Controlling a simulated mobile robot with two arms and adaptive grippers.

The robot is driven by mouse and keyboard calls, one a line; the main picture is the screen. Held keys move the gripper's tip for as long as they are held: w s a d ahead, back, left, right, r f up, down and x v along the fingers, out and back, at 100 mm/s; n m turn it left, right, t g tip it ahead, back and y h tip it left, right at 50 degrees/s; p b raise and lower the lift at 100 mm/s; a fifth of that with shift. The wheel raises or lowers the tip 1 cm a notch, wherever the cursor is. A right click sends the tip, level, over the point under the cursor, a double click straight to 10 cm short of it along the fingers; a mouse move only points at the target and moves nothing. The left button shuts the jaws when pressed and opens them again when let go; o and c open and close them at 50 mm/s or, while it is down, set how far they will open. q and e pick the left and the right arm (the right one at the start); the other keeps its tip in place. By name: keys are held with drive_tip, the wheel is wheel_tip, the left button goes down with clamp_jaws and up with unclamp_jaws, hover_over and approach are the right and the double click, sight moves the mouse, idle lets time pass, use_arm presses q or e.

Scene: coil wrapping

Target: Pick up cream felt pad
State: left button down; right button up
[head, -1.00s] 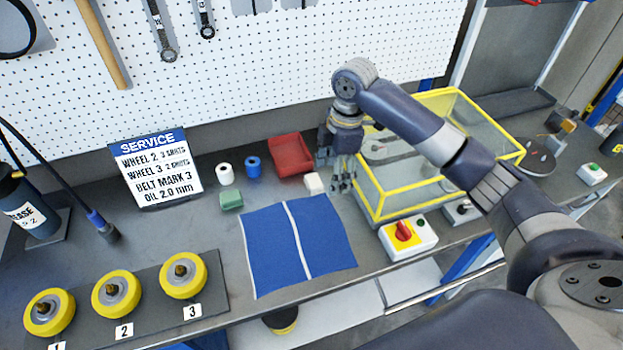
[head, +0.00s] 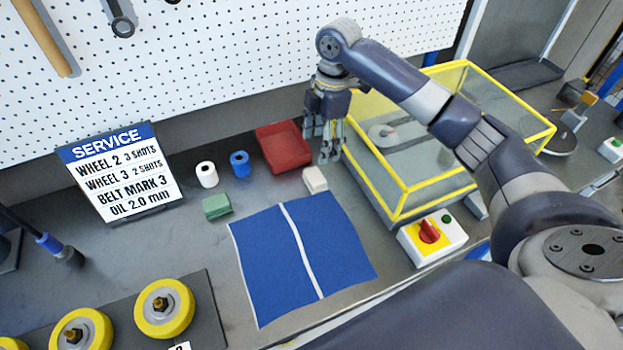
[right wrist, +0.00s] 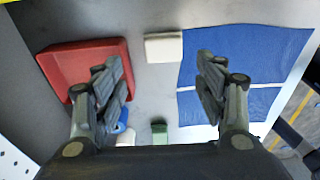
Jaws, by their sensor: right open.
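The cream felt pad (head: 315,180) is a small pale block lying on the bench between the red tray and the blue cloth. In the right wrist view the pad (right wrist: 164,47) lies beyond my fingertips, between their two lines. My right gripper (head: 324,150) hangs above the bench at the tray's right edge, just behind and right of the pad. Its fingers (right wrist: 160,80) are spread wide with nothing between them. My left gripper does not show in either view.
The red tray (head: 284,148) stands left of the gripper. The blue cloth (head: 295,255) with a white stripe lies in front. A green block (head: 216,207), white roll (head: 206,174) and blue roll (head: 240,163) stand left. The yellow-framed clear guard (head: 402,187) is close on the right.

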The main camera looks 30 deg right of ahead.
sight(315, 175)
drive_tip(key=f, duration=0.2)
drive_tip(key=f+p, duration=0.1)
drive_tip(key=shift+s+a+f, duration=0.3)
drive_tip(key=shift+f, duration=0.05)
drive_tip(key=f, duration=0.1)
drive_tip(key=f+p, duration=0.1)
drive_tip(key=f, duration=0.1)
drive_tip(key=a+f+p, duration=0.1)
drive_tip(key=f, duration=0.1)
drive_tip(key=shift+f, duration=0.55)
drive_tip(key=c, duration=0.8)
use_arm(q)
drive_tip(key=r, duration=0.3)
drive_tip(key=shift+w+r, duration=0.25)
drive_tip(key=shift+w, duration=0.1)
use_arm(e)
drive_tip(key=shift+c, duration=0.3)
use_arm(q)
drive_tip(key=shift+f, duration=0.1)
use_arm(e)
drive_tip(key=shift+r, duration=0.1)
